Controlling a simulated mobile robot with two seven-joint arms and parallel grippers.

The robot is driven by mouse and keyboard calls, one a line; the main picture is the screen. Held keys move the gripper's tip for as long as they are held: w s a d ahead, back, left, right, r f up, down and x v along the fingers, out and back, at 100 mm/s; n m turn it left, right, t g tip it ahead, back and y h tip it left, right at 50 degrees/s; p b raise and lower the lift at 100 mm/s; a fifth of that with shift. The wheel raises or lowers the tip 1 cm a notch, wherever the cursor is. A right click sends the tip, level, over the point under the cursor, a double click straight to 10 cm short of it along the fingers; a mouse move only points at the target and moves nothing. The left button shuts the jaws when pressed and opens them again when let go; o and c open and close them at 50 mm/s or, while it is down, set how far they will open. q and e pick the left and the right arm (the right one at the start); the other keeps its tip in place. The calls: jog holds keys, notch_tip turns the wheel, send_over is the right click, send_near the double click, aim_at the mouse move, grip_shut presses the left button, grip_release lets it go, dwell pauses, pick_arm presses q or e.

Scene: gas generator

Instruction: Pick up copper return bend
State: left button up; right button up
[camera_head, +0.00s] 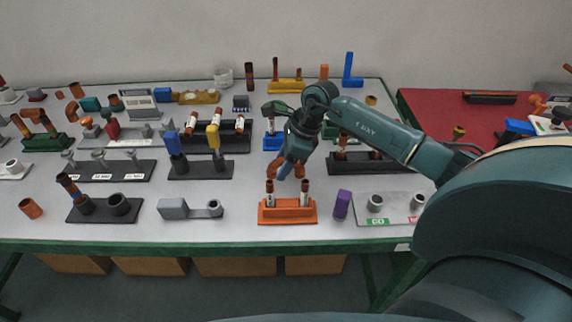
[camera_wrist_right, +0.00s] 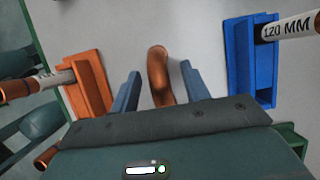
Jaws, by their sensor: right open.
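The copper return bend (camera_wrist_right: 159,72) is a curved, shiny copper-brown tube. In the right wrist view it sits between the two blue fingers of my right gripper (camera_wrist_right: 161,80), with a visible gap to each finger. My right gripper (camera_head: 292,171) is open and points down over the grey table, behind the orange stand. My left gripper is in neither view.
An orange stand (camera_head: 287,217) with two upright tubes is close in front. A blue stand (camera_wrist_right: 240,75) with a "120 MM" tube is on the other side. A dark rack (camera_head: 375,167) and a purple block (camera_head: 342,204) stand to the right.

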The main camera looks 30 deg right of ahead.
jog(key=c, duration=0.9)
jog(key=shift+c, duration=0.2)
jog(key=shift+r, duration=0.1)
